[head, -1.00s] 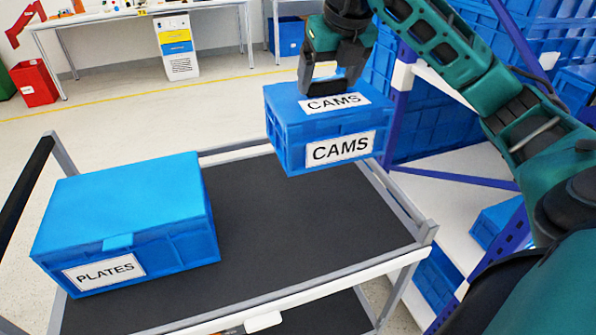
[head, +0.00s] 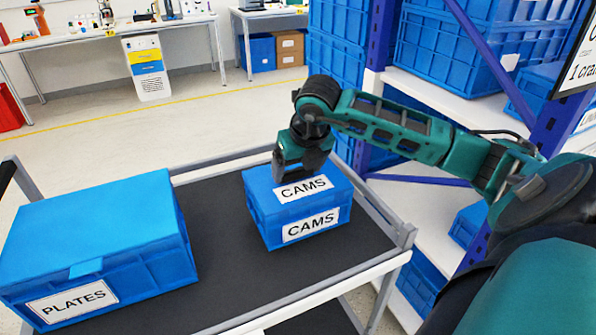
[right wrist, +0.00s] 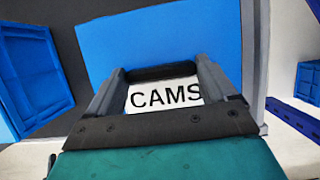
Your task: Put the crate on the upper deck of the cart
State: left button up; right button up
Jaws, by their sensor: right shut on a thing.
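The blue CAMS crate (head: 262,222) is at the right part of the cart's dark upper deck (head: 225,265) in the head view. It appears upright and resting on the deck or just above it; its underside is hidden. My right gripper (head: 298,174) points down at the crate's lid and is shut on the crate. In the right wrist view the gripper fingers (right wrist: 165,88) frame the CAMS label, with a dark handle bar between them and the blue lid (right wrist: 160,40) beyond. My left gripper is not in view.
A larger blue PLATES crate (head: 95,230) stands on the deck's left side, with bare deck between the two. A grey rail (head: 375,212) edges the cart. A shelf rack with blue crates (head: 455,52) stands close on the right. Workbenches (head: 110,20) are at the back.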

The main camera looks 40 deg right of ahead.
jog(key=shift+f, duration=0.6)
jog(key=shift+f, duration=0.2)
jog(key=o, duration=1.7)
jog(key=shift+r, duration=0.45)
jog(key=v, duration=1.1)
jog(key=shift+s+r, duration=0.15)
jog(key=shift+r, duration=0.05)
